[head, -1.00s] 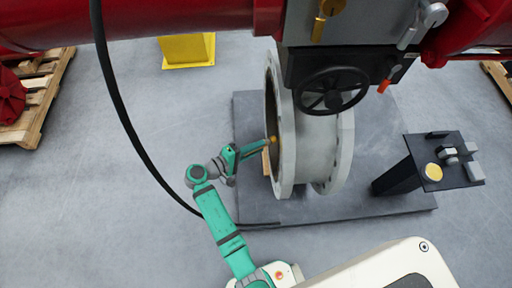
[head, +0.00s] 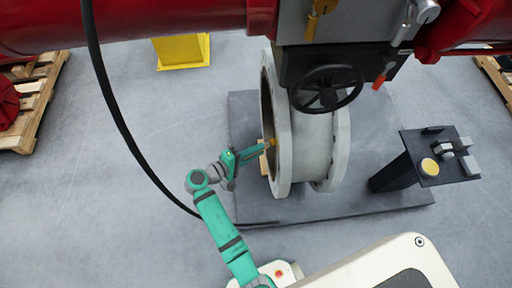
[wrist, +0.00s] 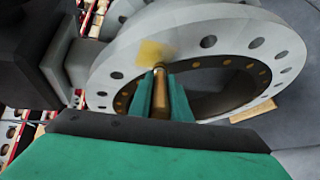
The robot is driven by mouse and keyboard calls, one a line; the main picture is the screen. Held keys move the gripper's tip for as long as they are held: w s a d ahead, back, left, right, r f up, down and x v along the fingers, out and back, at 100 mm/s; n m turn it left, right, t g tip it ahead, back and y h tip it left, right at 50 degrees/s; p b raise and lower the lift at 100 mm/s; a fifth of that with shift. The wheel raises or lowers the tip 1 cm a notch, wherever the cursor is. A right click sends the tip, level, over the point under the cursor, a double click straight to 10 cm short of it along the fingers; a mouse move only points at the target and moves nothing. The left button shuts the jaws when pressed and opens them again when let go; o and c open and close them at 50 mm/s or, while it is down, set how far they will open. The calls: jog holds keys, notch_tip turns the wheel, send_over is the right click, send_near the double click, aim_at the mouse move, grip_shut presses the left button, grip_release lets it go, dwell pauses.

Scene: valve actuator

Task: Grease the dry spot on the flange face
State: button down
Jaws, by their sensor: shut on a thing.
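The round grey valve flange (head: 282,165) stands upright on a dark plate, its bolt-holed face toward my arm. My gripper (head: 258,149) is at that face, near the bore. In the wrist view my gripper (wrist: 160,98) is shut on a brass-coloured tool (wrist: 161,92) that points at the flange (wrist: 225,28). A yellow patch (wrist: 153,52) lies at the tool's tip, over the flange face. I cannot tell if it is the tool's head or grease, or whether it touches. In the head view the tool's orange tip (head: 271,142) is at the face's edge. No dry spot can be made out.
A black stand (head: 405,165) at right carries a round yellow-topped pot (head: 429,166). A handwheel (head: 327,89) and red actuator body (head: 150,20) hang above the flange. A black cable (head: 120,125) runs down at left.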

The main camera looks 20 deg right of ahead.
jog(key=shift+s+a, duration=0.75)
jog(key=shift+s, duration=2.15)
jog(key=shift+w+d, duration=0.3)
jog(key=shift+w, duration=0.55)
jog(key=shift+w+d, duration=0.25)
jog(key=shift+w, duration=0.65)
jog(key=shift+w+d, duration=0.3)
jog(key=shift+w, duration=0.55)
jog(key=shift+w+d, duration=0.2)
jog(key=shift+w, duration=0.8)
jog(key=w+a, duration=0.1)
jog(key=a, duration=0.5)
jog(key=shift+w, duration=0.4)
jog(key=shift+w+a, duration=0.2)
jog(key=shift+a, duration=0.5)
jog(key=shift+w+a, duration=0.2)
jog(key=shift+a, duration=0.5)
jog(key=shift+d, duration=0.1)
